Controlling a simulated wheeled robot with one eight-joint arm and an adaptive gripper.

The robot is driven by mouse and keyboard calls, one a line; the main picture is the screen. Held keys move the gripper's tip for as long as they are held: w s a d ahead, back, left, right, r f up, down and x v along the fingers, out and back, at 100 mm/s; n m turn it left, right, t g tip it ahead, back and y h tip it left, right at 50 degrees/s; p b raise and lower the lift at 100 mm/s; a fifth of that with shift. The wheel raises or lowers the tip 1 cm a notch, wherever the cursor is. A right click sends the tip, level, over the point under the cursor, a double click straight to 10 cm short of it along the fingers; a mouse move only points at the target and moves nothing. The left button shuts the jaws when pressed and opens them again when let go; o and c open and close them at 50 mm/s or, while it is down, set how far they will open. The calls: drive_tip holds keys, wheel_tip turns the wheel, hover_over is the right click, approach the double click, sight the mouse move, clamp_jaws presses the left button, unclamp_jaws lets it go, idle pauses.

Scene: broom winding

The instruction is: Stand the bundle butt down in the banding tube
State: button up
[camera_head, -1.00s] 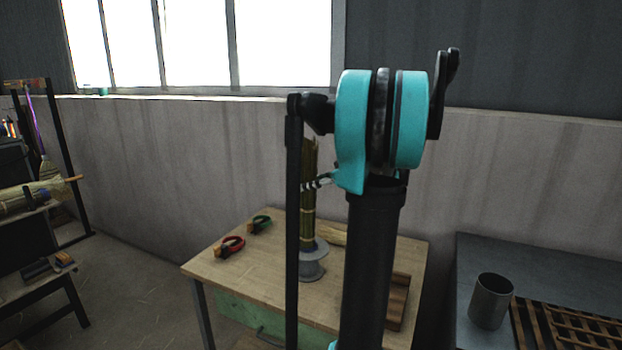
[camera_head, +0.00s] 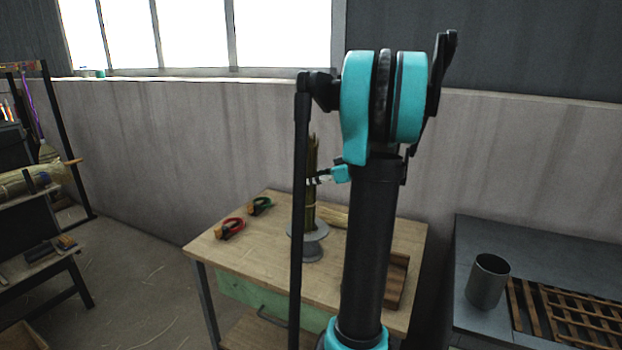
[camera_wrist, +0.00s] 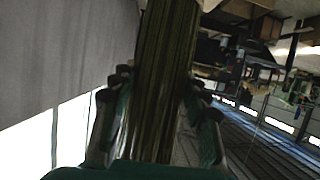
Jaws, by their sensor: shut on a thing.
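The bundle (camera_head: 310,206) is a slim sheaf of olive-brown straw, nearly upright above the wooden table. My gripper (camera_head: 317,180) is shut on it partway up, and a black arm link passes just left of it. In the wrist view the bundle (camera_wrist: 167,65) runs between both fingers, with its lower end out of view. In the head view its lower end meets the pale round flange of a grey flanged piece (camera_head: 312,252) on the table. I cannot tell whether the butt is inside that piece or behind its rim. An open grey metal cylinder (camera_head: 489,283) stands upright on the right bench.
Red-handled pliers (camera_head: 230,229) and green-handled pliers (camera_head: 260,206) lie on the left of the wooden table (camera_head: 260,270). A slatted wooden rack (camera_head: 565,318) lies on the right bench beside the cylinder. A rack with straw material (camera_head: 35,180) stands at far left.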

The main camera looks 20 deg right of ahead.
drive_tip(key=o, duration=1)
drive_tip(key=shift+o, duration=0.2)
drive_tip(key=v, duration=1.2)
